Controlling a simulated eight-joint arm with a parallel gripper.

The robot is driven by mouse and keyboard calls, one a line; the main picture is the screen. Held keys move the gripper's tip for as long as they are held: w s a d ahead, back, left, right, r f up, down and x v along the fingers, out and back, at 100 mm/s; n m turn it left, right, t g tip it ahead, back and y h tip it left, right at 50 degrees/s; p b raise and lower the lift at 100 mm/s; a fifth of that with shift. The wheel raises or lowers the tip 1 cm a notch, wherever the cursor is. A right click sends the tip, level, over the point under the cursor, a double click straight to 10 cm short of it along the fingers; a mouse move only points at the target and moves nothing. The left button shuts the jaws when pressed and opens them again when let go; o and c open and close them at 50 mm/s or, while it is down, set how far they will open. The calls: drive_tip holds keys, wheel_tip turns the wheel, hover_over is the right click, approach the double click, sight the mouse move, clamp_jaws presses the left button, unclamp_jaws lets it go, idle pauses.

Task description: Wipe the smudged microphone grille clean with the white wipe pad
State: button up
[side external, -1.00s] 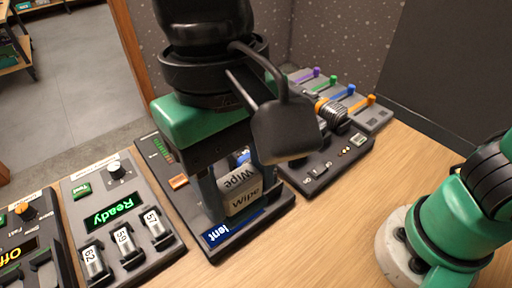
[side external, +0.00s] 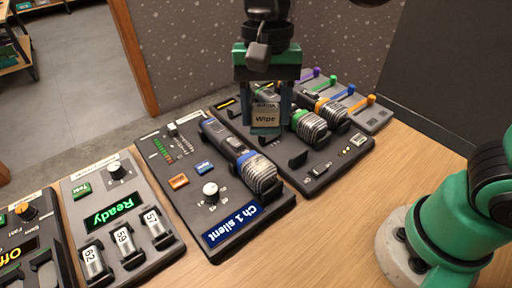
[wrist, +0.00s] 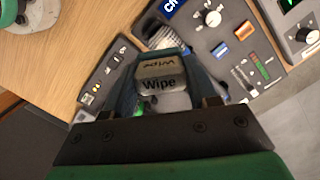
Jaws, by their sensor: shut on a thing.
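My gripper (side external: 266,128) is shut on the white wipe pad (side external: 266,118), a small block marked "Wipe". The pad also shows between the fingers in the wrist view (wrist: 160,75). In the side view they appear above the gap between two panels, left of the green-banded microphone (side external: 309,126). A blue-banded microphone (side external: 230,145) lies on the left panel, its silver grille (side external: 259,172) facing the front. An orange-banded microphone (side external: 331,108) lies farther right. I cannot tell which grille is smudged. The gripper partly hides the green-banded microphone's body.
The left panel (side external: 185,205) has a knob, buttons and a screen (side external: 232,226) reading "Ch 1 silent". A panel with a "Ready" screen (side external: 111,212) stands left of it. Coloured sliders (side external: 350,90) stand at the back right. The front right table (side external: 330,225) is clear.

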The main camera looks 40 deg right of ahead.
sight(277, 102)
drive_tip(key=d, duration=0.1)
drive_tip(key=d+m, duration=0.1)
drive_tip(key=w+d+f, duration=0.1)
drive_tip(key=shift+w+m, duration=0.1)
drive_tip(key=shift+m, duration=0.2)
drive_tip(key=shift+f, duration=2.7)
drive_tip(key=shift+a+f, duration=0.35)
drive_tip(key=shift+f, duration=0.2)
drive_tip(key=shift+a+f, duration=0.3)
drive_tip(key=shift+f, duration=0.25)
drive_tip(key=shift+c, duration=0.6)
drive_tip(key=shift+a+f, duration=0.15)
drive_tip(key=shift+a, duration=2.15)
drive_tip(key=shift+d, duration=2.95)
drive_tip(key=shift+a, duration=3.05)
drive_tip(key=d, duration=0.5)
drive_tip(key=shift+d, duration=0.55)
wheel_tip(277, 102, up, 8)
drive_tip(key=shift+r, duration=0.1)
drive_tip(key=shift+a, duration=0.15)
